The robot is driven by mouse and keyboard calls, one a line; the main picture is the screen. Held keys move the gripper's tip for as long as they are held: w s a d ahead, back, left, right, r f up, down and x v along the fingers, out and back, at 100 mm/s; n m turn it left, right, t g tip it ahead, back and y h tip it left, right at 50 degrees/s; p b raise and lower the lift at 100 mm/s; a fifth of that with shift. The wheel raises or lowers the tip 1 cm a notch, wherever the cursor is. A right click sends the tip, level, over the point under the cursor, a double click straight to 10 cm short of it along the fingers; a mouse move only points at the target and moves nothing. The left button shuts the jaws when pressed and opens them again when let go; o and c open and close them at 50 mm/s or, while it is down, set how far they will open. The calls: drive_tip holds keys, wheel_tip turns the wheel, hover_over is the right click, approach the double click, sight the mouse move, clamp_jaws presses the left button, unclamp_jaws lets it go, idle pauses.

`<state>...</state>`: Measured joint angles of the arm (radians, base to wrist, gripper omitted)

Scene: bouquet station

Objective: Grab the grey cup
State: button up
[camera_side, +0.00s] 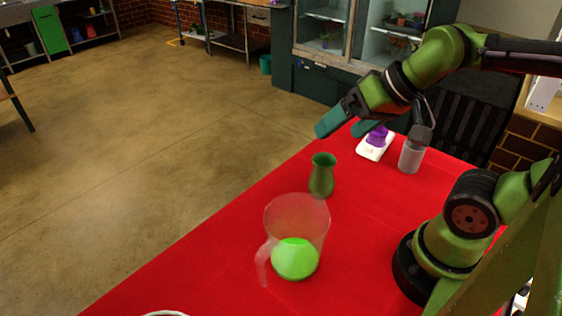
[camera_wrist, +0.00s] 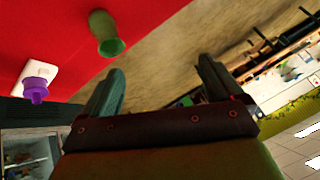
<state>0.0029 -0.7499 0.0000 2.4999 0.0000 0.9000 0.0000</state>
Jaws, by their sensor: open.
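The grey cup (camera_side: 411,156) stands upright on the red table near its far right edge, in the side view. It looks smooth and partly see-through. My gripper (camera_side: 346,127) is above the far edge of the table, up and to the left of the cup, and apart from it. In the wrist view my gripper (camera_wrist: 160,84) is open, with nothing between its two fingers. The grey cup does not show in the wrist view.
A purple item (camera_side: 377,136) sits on a white pad (camera_side: 370,153) left of the cup. A green vase (camera_side: 322,176) and a clear jug (camera_side: 297,222) with bright green contents stand nearer. The red table (camera_side: 210,270) is otherwise mostly clear. Green-framed glass cabinets stand behind.

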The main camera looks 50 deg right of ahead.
drive_tip(key=w+d+f+m+g+h, duration=0.2)
drive_tip(key=d+f+m, duration=0.1)
drive_tip(key=d, duration=0.6)
drive_tip(key=n+g, duration=0.1)
drive_tip(key=g, duration=0.3)
hover_over(411, 159)
drive_tip(key=w, duration=0.3)
wheel_tip(411, 159, down, 5)
drive_tip(key=s+d+n+g, duration=0.1)
drive_tip(key=s+d+n, duration=0.15)
drive_tip(key=n, duration=0.25)
drive_tip(key=f, duration=1.6)
drive_tip(key=shift+w+d+f, duration=0.1)
drive_tip(key=shift+d, duration=0.1)
drive_tip(key=c, duration=1.2)
